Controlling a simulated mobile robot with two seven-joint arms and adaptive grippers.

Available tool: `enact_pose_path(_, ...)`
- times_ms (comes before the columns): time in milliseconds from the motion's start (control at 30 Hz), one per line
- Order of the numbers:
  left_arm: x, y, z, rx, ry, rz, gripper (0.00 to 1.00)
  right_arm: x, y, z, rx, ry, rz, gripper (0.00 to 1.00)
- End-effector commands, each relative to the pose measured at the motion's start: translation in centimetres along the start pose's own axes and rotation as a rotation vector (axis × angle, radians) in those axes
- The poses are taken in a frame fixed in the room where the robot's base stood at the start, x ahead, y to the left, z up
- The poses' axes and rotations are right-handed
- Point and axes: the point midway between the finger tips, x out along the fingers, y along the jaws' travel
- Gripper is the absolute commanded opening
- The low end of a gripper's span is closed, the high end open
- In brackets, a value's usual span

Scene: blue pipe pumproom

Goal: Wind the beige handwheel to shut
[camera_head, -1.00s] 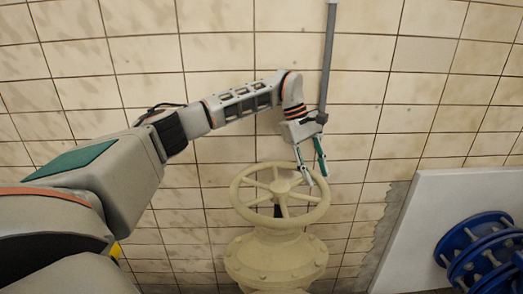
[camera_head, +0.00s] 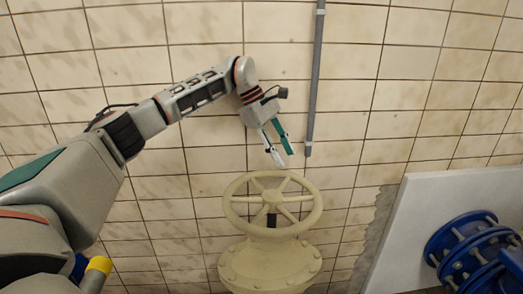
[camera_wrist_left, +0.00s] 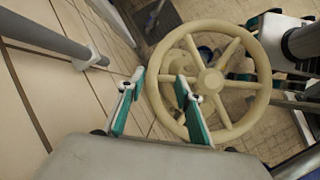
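The beige handwheel (camera_head: 272,204) is a spoked ring on top of a beige valve body (camera_head: 270,264) in the head view. My left gripper (camera_head: 282,160) is above the wheel's far rim, fingers pointing down and apart from the rim. In the left wrist view the handwheel (camera_wrist_left: 208,82) lies beyond the fingers. There the left gripper (camera_wrist_left: 158,88) shows its two green-backed fingers spread with a gap and nothing between them. My right gripper is not seen in the head view.
A grey vertical pipe (camera_head: 316,80) runs down the tiled wall (camera_head: 345,60) just right of my left gripper. A white panel (camera_head: 440,200) with blue flanged pipes (camera_head: 475,250) stands at the right.

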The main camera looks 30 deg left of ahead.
Motion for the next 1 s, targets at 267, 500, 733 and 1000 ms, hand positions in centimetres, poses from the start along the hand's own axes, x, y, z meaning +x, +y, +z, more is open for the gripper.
enact_pose_path(267,-1.6,-1.5,-2.2,-0.236,-0.077,0.047,0.34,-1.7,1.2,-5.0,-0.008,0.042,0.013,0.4)
enact_pose_path(500,-1.7,-2.5,-3.8,-0.383,-0.121,0.064,0.34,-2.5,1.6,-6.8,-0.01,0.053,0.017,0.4)
enact_pose_path(733,-1.6,-2.8,-4.4,-0.421,-0.13,0.068,0.34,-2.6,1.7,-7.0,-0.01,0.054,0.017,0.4)
enact_pose_path(1000,-1.5,-2.8,-4.3,-0.419,-0.13,0.068,0.34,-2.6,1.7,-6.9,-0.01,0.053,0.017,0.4)
